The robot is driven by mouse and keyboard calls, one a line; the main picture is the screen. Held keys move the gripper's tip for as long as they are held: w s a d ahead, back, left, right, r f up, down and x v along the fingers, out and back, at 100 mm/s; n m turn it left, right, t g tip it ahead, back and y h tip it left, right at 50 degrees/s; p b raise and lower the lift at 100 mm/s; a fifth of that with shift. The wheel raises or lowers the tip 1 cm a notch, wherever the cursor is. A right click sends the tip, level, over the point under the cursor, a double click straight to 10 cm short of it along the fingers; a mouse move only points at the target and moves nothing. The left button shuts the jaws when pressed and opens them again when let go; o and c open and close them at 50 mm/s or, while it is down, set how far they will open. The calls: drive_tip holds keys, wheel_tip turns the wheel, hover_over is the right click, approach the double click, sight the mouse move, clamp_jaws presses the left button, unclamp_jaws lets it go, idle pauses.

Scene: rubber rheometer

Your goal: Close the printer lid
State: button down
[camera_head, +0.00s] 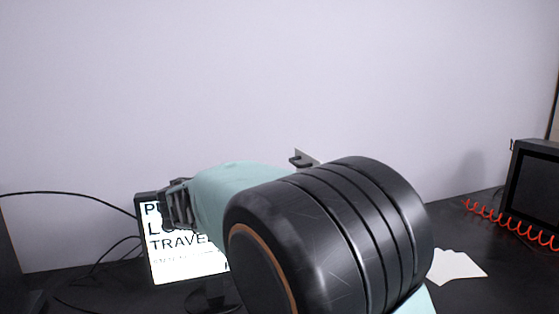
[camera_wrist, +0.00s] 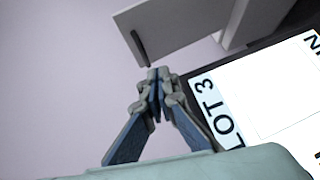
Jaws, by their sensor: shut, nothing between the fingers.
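My gripper (camera_wrist: 157,80) is shut and empty in the wrist view, its fingertips together. Just above the tips is the lower left corner of a light grey panel (camera_wrist: 185,22) with a dark bar along its left edge; it looks like the printer lid, standing open. I cannot tell whether the tips touch it. A pale box-like body (camera_wrist: 250,20), perhaps the printer, adjoins it at the right. In the head view my gripper (camera_head: 178,206) is partly seen at the left end of my arm. The arm hides most of the printer area; a small grey edge (camera_head: 304,159) pokes up behind it.
A bright screen with black lettering (camera_head: 180,255) stands behind my arm; a lettered white surface (camera_wrist: 265,95) fills the wrist view's right side. White sheets (camera_head: 456,265) lie on the dark table (camera_head: 480,295). A dark device (camera_head: 535,190) with a red coiled cord (camera_head: 510,222) is at right.

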drive_tip(key=a+r+t, duration=0.1)
drive_tip(key=a+r, duration=0.1)
drive_tip(key=a, duration=0.1)
drive_tip(key=p, duration=0.2)
approach(291, 162)
drive_tip(key=w+a, duration=0.1)
drive_tip(key=w, duration=0.2)
drive_tip(key=d, duration=0.1)
drive_tip(key=w+d, duration=0.1)
drive_tip(key=d, duration=0.1)
drive_tip(key=shift+w+f+n+p, duration=0.15)
drive_tip(key=shift+w+n+p, duration=0.2)
drive_tip(key=shift+n+p, duration=0.05)
drive_tip(key=shift+w+d+f, duration=0.1)
drive_tip(key=shift+w+d, duration=0.1)
drive_tip(key=shift+d, duration=0.1)
